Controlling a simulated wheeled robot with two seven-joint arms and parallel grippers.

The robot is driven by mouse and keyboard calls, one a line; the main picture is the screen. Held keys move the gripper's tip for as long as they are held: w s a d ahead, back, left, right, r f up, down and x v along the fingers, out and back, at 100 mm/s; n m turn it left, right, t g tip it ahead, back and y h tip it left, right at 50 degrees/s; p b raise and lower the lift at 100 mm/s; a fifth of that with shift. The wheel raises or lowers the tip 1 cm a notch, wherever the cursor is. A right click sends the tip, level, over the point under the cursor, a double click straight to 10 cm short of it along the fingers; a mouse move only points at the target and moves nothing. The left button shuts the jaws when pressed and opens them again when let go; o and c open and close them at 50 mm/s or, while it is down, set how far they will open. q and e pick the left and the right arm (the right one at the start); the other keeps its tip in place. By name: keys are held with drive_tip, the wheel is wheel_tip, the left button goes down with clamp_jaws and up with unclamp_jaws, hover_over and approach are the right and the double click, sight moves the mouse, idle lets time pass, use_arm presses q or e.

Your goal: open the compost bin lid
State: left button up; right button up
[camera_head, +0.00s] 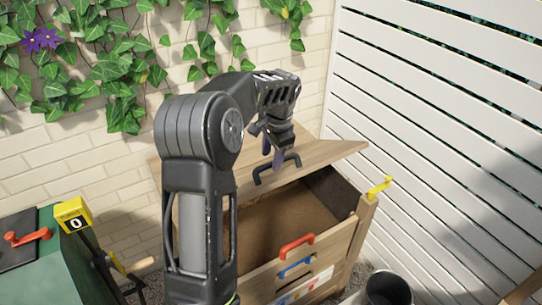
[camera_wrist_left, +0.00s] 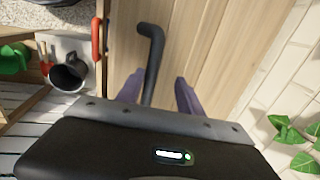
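The wooden compost bin (camera_head: 345,240) stands in front of the brick wall, with brown contents showing inside it. Its wooden lid (camera_head: 325,155) is raised and tilted at the back, so the bin's front part is uncovered. A black bar handle (camera_head: 262,175) is on the lid. My left gripper (camera_head: 272,154) is at this handle, its purple fingers pointing down. In the left wrist view, the fingers (camera_wrist_left: 158,92) are apart. The black handle (camera_wrist_left: 152,55) runs between them, close to the left finger; contact cannot be told. My right gripper is out of view.
A red handle (camera_head: 296,245) and a blue handle (camera_head: 295,268) are on the bin front. A yellow crank (camera_head: 379,187) sticks out at its right corner. A dark bucket (camera_head: 388,290) stands at front right. A white slatted fence (camera_head: 430,130) closes the right side.

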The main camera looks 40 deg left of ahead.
use_arm(q)
drive_tip(key=a+r+p, duration=0.3)
drive_tip(key=r+p, duration=0.2)
drive_tip(key=r, duration=0.3)
drive_tip(key=shift+w+r+p, duration=0.2)
drive_tip(key=shift+w+p, duration=0.15)
drive_tip(key=shift+w, duration=0.1)
drive_tip(key=shift+a, duration=0.1)
idle(0.7)
